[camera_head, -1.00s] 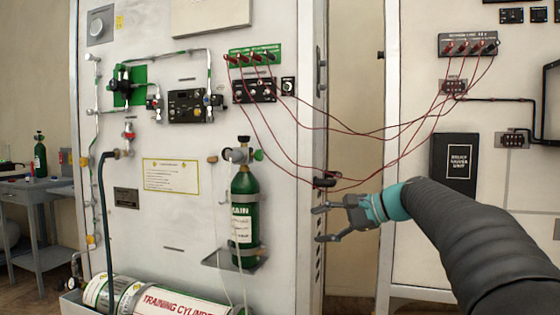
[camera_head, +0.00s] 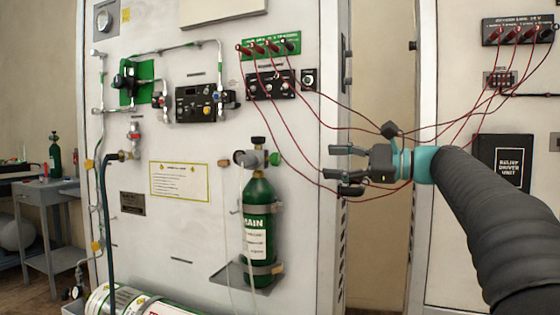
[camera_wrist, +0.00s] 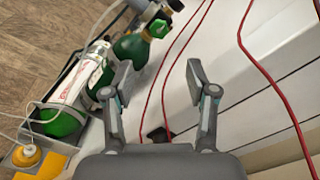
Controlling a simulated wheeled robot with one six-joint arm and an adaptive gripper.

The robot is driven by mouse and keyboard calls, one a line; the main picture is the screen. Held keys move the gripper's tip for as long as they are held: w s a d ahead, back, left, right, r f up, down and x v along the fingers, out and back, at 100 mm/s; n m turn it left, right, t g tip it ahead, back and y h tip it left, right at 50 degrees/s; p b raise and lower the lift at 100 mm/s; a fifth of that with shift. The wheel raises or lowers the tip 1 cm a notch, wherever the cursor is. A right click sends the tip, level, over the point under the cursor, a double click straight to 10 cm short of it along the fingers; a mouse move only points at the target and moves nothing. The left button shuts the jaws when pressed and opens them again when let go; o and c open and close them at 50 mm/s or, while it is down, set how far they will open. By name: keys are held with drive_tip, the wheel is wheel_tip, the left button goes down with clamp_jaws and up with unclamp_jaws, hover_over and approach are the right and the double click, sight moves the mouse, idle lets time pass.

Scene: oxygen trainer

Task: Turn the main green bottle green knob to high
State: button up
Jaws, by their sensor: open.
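The main green bottle (camera_head: 258,222) stands upright on a small shelf on the white panel, labelled MAIN. Its valve head has a green knob (camera_head: 275,159) on the right side and a dark knob on top. My gripper (camera_head: 336,169) is open and empty, to the right of the knob, apart from it and at about its height, near the panel's right edge. In the wrist view, the bottle's green knob (camera_wrist: 158,28) lies beyond the open fingers (camera_wrist: 157,75), towards the top. The fingers hold nothing.
Red cables (camera_head: 310,165) hang between the upper sockets and the right cabinet, passing close to my gripper. The white and green training cylinder (camera_head: 125,300) lies at the panel's foot. A grey side table (camera_head: 45,190) stands at far left.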

sight(279, 160)
drive_tip(key=x, duration=1.3)
drive_tip(key=shift+a, duration=0.3)
